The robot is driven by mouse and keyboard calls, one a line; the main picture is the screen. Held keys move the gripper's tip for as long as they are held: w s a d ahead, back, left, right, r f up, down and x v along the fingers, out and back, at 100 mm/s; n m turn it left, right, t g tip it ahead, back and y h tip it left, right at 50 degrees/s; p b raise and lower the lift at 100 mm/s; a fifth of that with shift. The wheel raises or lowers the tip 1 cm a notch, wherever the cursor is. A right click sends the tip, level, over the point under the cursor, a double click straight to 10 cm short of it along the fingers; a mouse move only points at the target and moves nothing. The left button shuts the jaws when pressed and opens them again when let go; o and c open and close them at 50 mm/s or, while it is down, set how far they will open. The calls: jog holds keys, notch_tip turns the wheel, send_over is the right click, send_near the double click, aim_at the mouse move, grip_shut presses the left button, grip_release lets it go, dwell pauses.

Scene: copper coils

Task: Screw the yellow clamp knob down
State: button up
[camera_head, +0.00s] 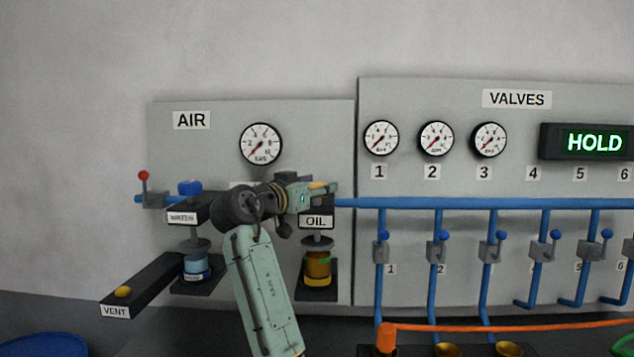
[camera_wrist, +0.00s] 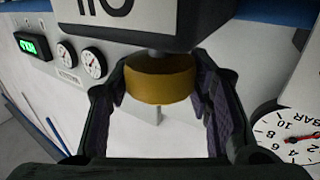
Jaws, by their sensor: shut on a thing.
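The yellow clamp knob (camera_wrist: 158,80) sits between the two dark finger pads of my gripper in the wrist view, on a short stem at the black OIL housing (camera_wrist: 130,22). My gripper (camera_head: 320,189) is shut on the knob from the side, above the OIL label (camera_head: 316,222) in the head view. There the fingers hide most of the knob. Below the OIL housing, a grey disc (camera_head: 317,243) hangs over an amber cup (camera_head: 318,265) on a black base. A gap between disc and cup is hard to judge.
The WATER station (camera_head: 182,217) with its blue knob (camera_head: 190,187) stands left of my arm. A VENT arm with a yellow button (camera_head: 123,292) juts forward at lower left. A blue pipe (camera_head: 400,203) runs right of my gripper. An air gauge (camera_head: 260,144) hangs above.

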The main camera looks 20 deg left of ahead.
jog(key=m+h, duration=0.1)
jog(key=h, duration=0.1)
jog(key=m+g+h, duration=0.1)
jog(key=h, duration=0.1)
jog(key=shift+a+r+m+g+p, duration=0.1)
jog(key=shift+m+g+p, duration=0.2)
jog(key=shift+m+p, duration=0.1)
jog(key=shift+m+g+h, duration=1.4)
jog(key=shift+m+h, duration=0.1)
jog(key=shift+h, duration=0.5)
jog(key=shift+m+g+h, duration=0.4)
jog(key=shift+g, duration=0.1)
jog(key=o, duration=1.2)
jog(key=v, duration=1.1)
jog(key=shift+s+a, duration=0.25)
jog(key=shift+s, duration=0.05)
